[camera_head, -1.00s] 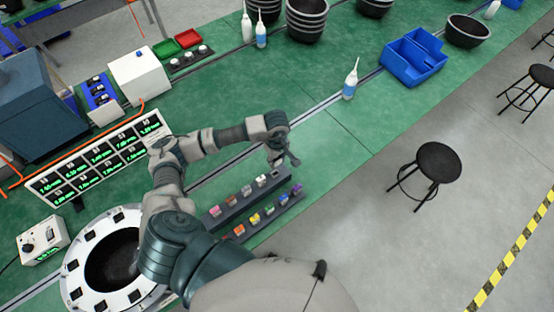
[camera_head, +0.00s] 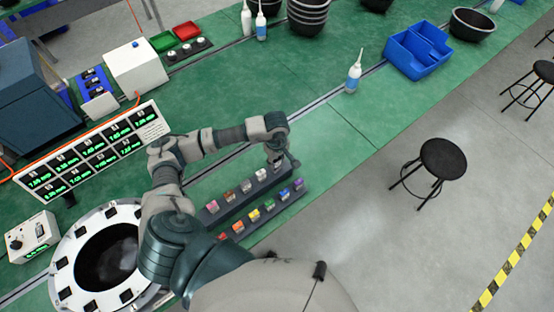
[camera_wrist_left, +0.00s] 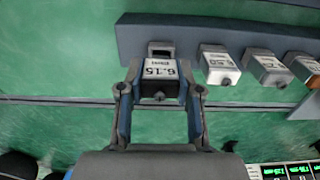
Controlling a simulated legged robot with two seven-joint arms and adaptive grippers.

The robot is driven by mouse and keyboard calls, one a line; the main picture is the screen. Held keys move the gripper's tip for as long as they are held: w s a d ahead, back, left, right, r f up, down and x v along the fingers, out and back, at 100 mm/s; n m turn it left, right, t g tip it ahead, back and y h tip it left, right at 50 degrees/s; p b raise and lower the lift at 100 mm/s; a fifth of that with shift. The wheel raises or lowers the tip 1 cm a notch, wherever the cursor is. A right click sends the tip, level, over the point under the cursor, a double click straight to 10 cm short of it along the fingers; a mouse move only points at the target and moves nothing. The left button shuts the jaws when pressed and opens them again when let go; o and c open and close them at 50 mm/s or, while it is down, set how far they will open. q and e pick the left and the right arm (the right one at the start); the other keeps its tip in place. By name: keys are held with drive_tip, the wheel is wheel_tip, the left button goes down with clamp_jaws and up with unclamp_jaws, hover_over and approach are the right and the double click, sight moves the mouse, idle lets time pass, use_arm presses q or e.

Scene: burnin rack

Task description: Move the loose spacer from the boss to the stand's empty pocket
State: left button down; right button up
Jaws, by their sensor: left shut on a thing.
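My left gripper (camera_head: 277,163) is at the right end of the upper row of the dark stand (camera_head: 232,212). In the left wrist view its fingers (camera_wrist_left: 160,82) are shut on a grey spacer with a white label reading 6.15 (camera_wrist_left: 160,69). Just beyond the spacer, an empty pocket (camera_wrist_left: 160,46) shows in the stand (camera_wrist_left: 215,31). The spacer is lined up with this pocket; I cannot tell whether it touches it. The boss (camera_head: 66,245) is a white ring with a dark centre at the lower left, partly hidden by my arm. My right gripper is not in view.
Labelled spacers, such as the neighbouring one (camera_wrist_left: 220,65), fill the stand's row beside the pocket. A row of coloured blocks (camera_head: 254,216) lies along the stand's front. A display panel (camera_head: 95,150) stands behind the boss. A bottle (camera_head: 353,77) and blue bin (camera_head: 417,52) are farther back.

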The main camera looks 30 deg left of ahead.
use_arm(q)
drive_tip(key=shift+a, duration=0.3)
drive_tip(key=shift+a+f+b, duration=0.1)
drive_tip(key=shift+f+b, duration=0.05)
drive_tip(key=shift+b, duration=0.15)
drive_tip(key=shift+d, duration=0.25)
drive_tip(key=shift+a+b, duration=0.15)
drive_tip(key=shift+b, duration=0.15)
idle(1.1)
drive_tip(key=shift+f+b, duration=1.05)
drive_tip(key=shift+b, duration=0.3)
drive_tip(key=c, duration=0.7)
unclamp_jaws()
drive_tip(key=shift+r, duration=0.1)
